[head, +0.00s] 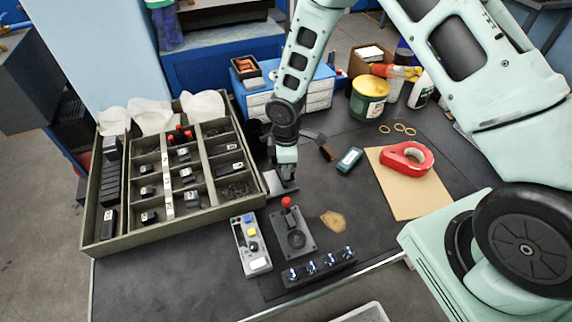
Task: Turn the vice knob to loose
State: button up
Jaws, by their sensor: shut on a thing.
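My gripper (287,178) points down at the middle of the bench, over a flat grey plate (271,181). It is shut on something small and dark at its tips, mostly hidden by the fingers. A dark grey box (305,249) with a round black knob (297,239) and a red-ball lever (287,202) stands just in front of the gripper, apart from it. A light grey control box (257,264) with coloured buttons and a small dark knob is left of it. I cannot tell which knob belongs to the vice, nor its setting.
A divided tray (92,238) with several small black blocks fills the left. A row of shiny knobs (318,266) lies at the front edge. A red tape dispenser (407,158) rests on a brown sheet (399,199). A green tub (367,100) stands behind.

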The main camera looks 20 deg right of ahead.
jog(key=o, duration=1)
jog(key=shift+c, duration=0.2)
jog(key=shift+r, duration=0.15)
notch_tip(320, 180, up, 17)
jog(key=shift+b, duration=0.45)
jog(key=shift+r, duration=0.1)
jog(key=s+a+r+m, duration=0.2)
jog(key=s+r+m, duration=0.1)
jog(key=s, duration=0.9)
jog(key=s+a+r+m, duration=0.3)
jog(key=s+r, duration=0.3)
jog(key=s, duration=0.7)
jog(key=shift+s+m+y, duration=0.25)
jog(key=shift+m+y, duration=0.05)
